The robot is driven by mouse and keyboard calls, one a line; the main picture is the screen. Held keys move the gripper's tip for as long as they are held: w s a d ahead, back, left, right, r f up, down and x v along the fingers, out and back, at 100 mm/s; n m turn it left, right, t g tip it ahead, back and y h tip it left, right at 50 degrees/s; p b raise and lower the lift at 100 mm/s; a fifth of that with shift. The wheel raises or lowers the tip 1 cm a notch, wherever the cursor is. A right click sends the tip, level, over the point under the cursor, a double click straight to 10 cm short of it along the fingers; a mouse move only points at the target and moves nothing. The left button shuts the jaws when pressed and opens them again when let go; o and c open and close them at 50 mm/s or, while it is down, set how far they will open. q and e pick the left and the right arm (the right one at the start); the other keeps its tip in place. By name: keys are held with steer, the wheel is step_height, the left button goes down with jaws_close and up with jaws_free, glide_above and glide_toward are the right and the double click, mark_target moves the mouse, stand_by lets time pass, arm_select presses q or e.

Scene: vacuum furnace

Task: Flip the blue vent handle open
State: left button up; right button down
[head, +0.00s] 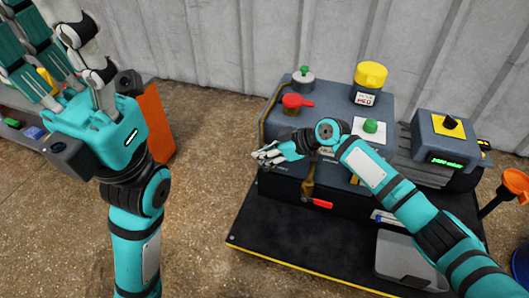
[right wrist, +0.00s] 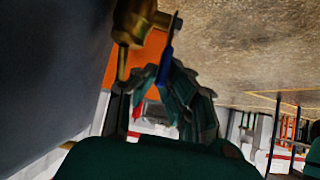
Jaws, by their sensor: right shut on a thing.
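The blue vent handle (right wrist: 167,52) shows in the right wrist view as a thin blue lever beside a brass valve fitting (right wrist: 130,28). My right gripper (right wrist: 165,78) is shut on the handle, with its fingertips meeting at the lever's lower part. In the head view my right gripper (head: 268,154) is at the left side of the grey furnace unit (head: 330,112). The handle cannot be made out there. My left gripper (head: 62,45) is raised at the upper left, open and empty, with its fingers apart.
A grey tray (head: 408,258) lies at the front right. An orange panel (head: 156,120) stands behind my left arm.

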steer(key=c, duration=1.4)
jaws_free()
steer(key=shift+w, duration=0.1)
steer(key=shift+d+r, duration=0.1)
steer(key=v, duration=1.1)
steer(key=shift+d+r, duration=0.25)
steer(key=shift+d, duration=0.05)
